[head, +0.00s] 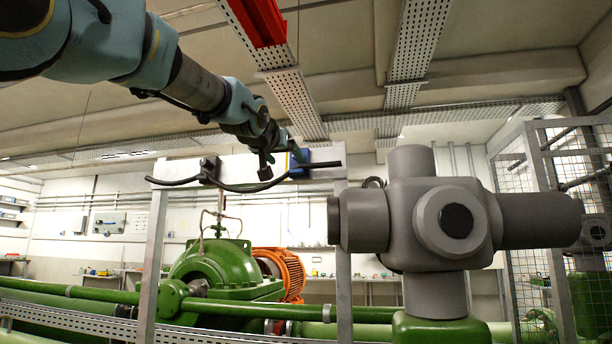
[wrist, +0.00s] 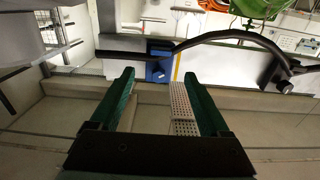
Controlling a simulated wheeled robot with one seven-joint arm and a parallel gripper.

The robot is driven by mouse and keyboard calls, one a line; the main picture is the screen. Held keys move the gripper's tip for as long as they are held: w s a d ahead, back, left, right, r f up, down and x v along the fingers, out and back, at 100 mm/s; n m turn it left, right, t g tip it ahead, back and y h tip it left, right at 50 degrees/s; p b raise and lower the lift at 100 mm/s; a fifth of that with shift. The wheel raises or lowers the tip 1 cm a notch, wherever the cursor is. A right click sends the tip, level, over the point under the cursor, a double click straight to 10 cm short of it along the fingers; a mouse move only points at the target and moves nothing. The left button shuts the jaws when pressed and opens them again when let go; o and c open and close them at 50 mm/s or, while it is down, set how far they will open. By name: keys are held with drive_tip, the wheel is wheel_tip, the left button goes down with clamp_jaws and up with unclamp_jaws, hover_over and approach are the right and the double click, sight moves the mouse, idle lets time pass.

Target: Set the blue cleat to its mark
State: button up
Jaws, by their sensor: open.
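My gripper (wrist: 158,73) is open and empty. Its two green fingers point toward the cleat, which appears between their tips. I cannot tell how far off it is, and no contact shows. A black cable (wrist: 230,35) runs past the cleat.
A black clip (wrist: 283,84) holds the cable at one side. A dark bar (wrist: 130,45) lies beside the cleat. Grey posts (head: 152,270) carry the panel. A large grey valve body (head: 400,220) stands to the right, a green pump (head: 215,265) behind.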

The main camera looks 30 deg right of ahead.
sight(296, 170)
drive_tip(key=p+x, duration=0.4)
drive_tip(key=x, duration=0.6)
drive_tip(key=shift+w+d, duration=0.15)
drive_tip(key=shift+w, duration=0.1)
clamp_jaws()
idle(1.0)
